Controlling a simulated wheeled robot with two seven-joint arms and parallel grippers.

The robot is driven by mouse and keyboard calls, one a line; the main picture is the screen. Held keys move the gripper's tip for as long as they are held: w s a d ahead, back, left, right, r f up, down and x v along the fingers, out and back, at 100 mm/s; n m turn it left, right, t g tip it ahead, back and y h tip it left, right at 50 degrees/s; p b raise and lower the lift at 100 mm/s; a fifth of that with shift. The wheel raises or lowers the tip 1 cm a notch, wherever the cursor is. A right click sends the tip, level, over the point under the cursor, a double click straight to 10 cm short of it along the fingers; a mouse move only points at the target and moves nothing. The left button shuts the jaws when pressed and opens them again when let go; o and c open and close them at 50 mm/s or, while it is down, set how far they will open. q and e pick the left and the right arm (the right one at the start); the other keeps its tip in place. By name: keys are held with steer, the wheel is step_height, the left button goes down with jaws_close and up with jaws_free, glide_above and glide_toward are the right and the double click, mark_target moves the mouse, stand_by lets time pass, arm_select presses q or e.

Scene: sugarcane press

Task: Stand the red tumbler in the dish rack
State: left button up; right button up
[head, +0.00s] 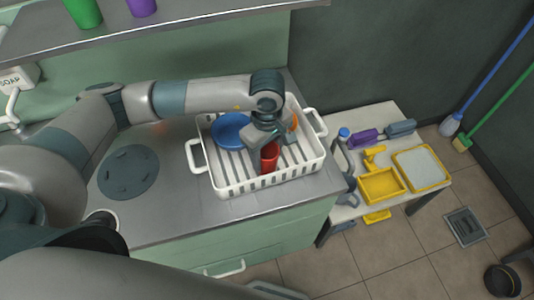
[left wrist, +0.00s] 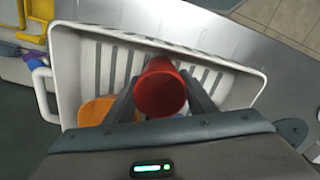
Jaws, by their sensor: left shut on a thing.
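The red tumbler (head: 269,158) is in the white dish rack (head: 230,188), near its front middle in the head view. My left gripper (head: 265,148) reaches down over the rack and is shut on the tumbler. In the left wrist view, the red tumbler (left wrist: 160,90) shows its open mouth toward the camera, between the two fingers of my left gripper (left wrist: 160,97). The dish rack (left wrist: 66,75) surrounds it with grey slats below. I cannot tell whether the tumbler's base touches the rack floor. My right gripper does not show.
A blue plate (head: 231,131) is in the rack's left part. An orange item (head: 293,121) is at its right side, partly hidden by my arm. A side table (head: 345,185) with yellow containers stands at right. The counter (head: 180,200) left of the rack is clear.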

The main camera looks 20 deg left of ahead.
arm_select(q)
steer(key=shift+f, duration=0.15)
steer(key=o, duration=1)
steer(key=shift+o, duration=0.2)
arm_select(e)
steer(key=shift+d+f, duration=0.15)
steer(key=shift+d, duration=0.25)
arm_select(q)
steer(key=shift+r, duration=0.4)
step_height(320, 180, up, 12)
steer(key=b, duration=0.4)
steer(key=shift+f, duration=0.2)
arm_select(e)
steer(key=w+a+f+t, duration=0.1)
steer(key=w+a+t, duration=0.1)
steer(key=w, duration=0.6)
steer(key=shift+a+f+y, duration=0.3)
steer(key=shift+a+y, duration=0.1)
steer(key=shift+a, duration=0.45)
